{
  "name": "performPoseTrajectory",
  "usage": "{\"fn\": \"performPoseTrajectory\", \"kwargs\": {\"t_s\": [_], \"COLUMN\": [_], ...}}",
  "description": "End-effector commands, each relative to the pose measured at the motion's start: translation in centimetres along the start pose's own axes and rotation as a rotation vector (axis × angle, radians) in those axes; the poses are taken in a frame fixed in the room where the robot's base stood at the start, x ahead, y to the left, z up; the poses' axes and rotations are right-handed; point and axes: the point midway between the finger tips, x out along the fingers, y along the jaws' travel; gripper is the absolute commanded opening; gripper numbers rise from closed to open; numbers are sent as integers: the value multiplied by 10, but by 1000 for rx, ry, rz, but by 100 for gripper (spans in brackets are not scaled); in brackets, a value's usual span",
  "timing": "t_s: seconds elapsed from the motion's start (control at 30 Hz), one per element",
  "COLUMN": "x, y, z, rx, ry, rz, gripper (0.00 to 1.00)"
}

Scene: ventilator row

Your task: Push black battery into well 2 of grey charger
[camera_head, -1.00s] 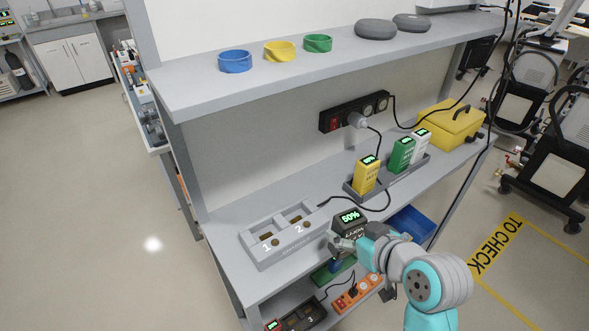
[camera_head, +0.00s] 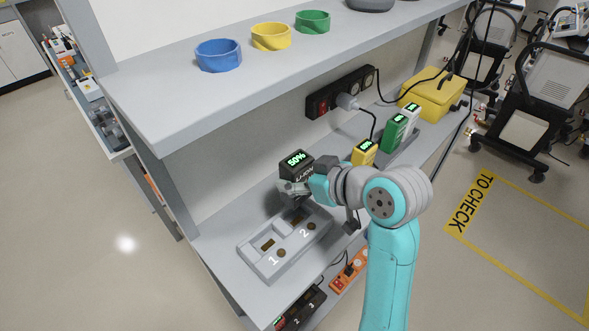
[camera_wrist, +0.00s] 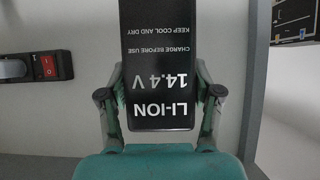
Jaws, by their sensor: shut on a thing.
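The black battery (camera_head: 297,164) shows a green 50% display in the head view. My gripper (camera_head: 296,186) is shut on it and holds it upright, raised near the back of the grey charger. In the wrist view the battery (camera_wrist: 157,75) sits between both fingers (camera_wrist: 157,110), its LI-ION 14.4 V label upside down. The grey charger (camera_head: 262,267) lies on the bench with wells marked 1 and 2. Both wells look empty. Well 2 (camera_head: 299,225) is just below my gripper in the picture. The battery's lower end is hidden by my gripper in the head view.
A yellow battery (camera_head: 364,153) and green and white batteries (camera_head: 396,130) stand in a grey rack to the right. A power strip (camera_head: 340,95) with a plug and cable is on the back panel. A shelf (camera_head: 190,105) with coloured rings overhangs the bench.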

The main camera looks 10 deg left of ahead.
Motion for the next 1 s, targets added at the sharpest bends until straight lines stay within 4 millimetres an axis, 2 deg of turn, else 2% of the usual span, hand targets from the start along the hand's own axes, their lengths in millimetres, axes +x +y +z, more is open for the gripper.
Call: {"fn": "performPoseTrajectory", "kwargs": {"t_s": [1.0], "x": [28], "y": [0], "z": [46], "rx": [-1], "ry": [2], "rz": [1], "gripper": [2]}}
